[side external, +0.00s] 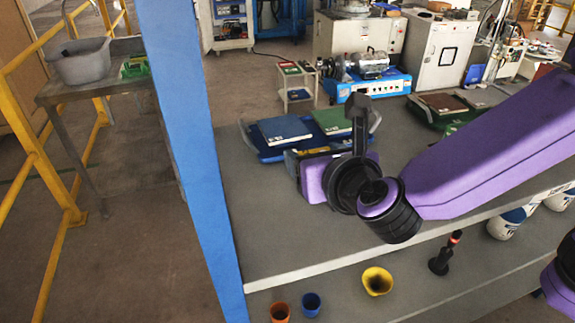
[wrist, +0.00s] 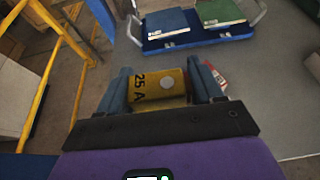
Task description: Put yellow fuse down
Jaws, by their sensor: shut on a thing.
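The yellow fuse (wrist: 158,88) shows in the wrist view, marked "25 A" in dark print. It lies crosswise between the two fingers of my gripper (wrist: 162,86), which is shut on it. The grey bench top (wrist: 250,80) is in view around it; I cannot tell whether the fuse touches the bench or hangs above it. In the side external view my gripper (side external: 296,165) is over the bench near the blue tray, mostly hidden by my wrist, and the fuse is not clearly visible there.
A blue tray (side external: 262,152) holding a blue tile (side external: 284,129) and a green tile (side external: 333,121) stands just beyond my gripper. A blue post (side external: 190,150) rises at the bench's left edge. A red and white item (wrist: 215,75) lies beside the right finger. Cups stand on the lower shelf.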

